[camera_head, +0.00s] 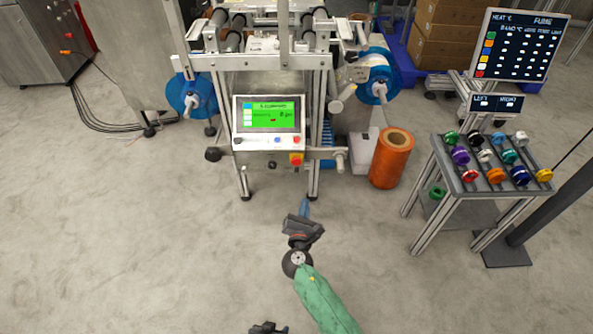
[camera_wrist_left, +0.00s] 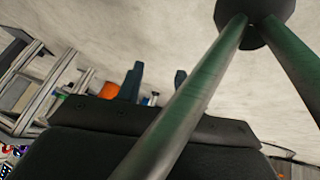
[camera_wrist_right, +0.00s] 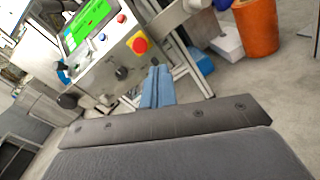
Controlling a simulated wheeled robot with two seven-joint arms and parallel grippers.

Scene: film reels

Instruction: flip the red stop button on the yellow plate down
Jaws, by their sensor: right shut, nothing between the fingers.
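The red stop button on its yellow plate (camera_head: 296,158) is on the front of the machine's control panel, at the lower right below the screen. In the right wrist view the red button (camera_wrist_right: 140,45) shows clearly, ahead of and a little left of my fingertips. My right gripper (camera_head: 304,205) is shut and empty, with its blue fingers (camera_wrist_right: 157,86) together, pointing toward the panel and apart from the button. My left gripper (camera_head: 267,327) shows only in part at the bottom edge. In the left wrist view its fingers (camera_wrist_left: 156,82) stand apart with nothing between them.
The panel also has a green screen (camera_head: 270,113), a black knob (camera_wrist_right: 121,73) and small buttons. An orange spool (camera_head: 391,158) stands on the floor right of the machine. A table of coloured reels (camera_head: 490,160) is farther right. The floor before the machine is clear.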

